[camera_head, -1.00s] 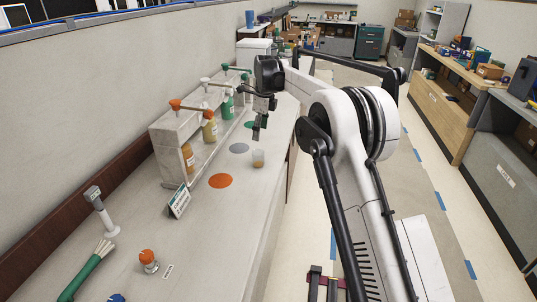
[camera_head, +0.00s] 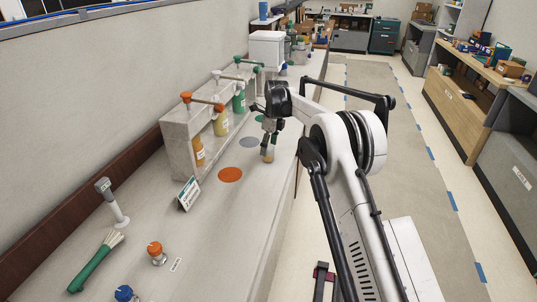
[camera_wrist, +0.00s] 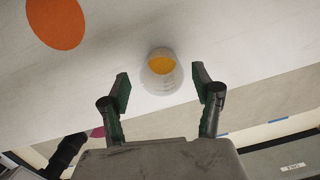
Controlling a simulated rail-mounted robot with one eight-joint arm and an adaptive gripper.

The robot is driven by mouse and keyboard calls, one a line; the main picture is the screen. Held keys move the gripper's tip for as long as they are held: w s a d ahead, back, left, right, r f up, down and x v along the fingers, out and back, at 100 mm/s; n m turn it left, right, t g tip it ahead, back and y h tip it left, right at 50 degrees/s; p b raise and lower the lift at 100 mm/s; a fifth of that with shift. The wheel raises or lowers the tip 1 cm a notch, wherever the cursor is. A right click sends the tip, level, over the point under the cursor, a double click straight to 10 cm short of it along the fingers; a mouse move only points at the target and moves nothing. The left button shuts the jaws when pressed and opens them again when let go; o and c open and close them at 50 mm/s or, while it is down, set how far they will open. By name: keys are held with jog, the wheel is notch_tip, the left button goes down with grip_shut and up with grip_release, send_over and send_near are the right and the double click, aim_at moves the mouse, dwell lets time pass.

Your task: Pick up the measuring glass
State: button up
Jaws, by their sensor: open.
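The measuring glass (camera_wrist: 161,78) is a small clear cup with yellow-orange contents, standing on the pale counter near its front edge. It also shows in the head view (camera_head: 268,155), just below my gripper (camera_head: 270,143) and partly covered by it. In the wrist view my gripper (camera_wrist: 163,92) is open, with its two green-padded fingers apart on either side of the glass's lower part in the picture. Nothing is held. I cannot tell whether either finger touches the glass.
A grey dispenser rack (camera_head: 180,145) with several pump bottles stands left of the glass. An orange disc (camera_head: 230,174) and a grey disc (camera_head: 248,141) lie on the counter (camera_head: 215,225). A small sign (camera_head: 188,194) stands nearby. The counter's front edge is close to the glass.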

aim_at(268, 154)
jog(key=f, duration=0.5)
jog(key=shift+w+a+p, duration=0.3)
jog(key=c, duration=1.2)
jog(key=shift+r, duration=0.1)
jog(key=shift+c, duration=0.2)
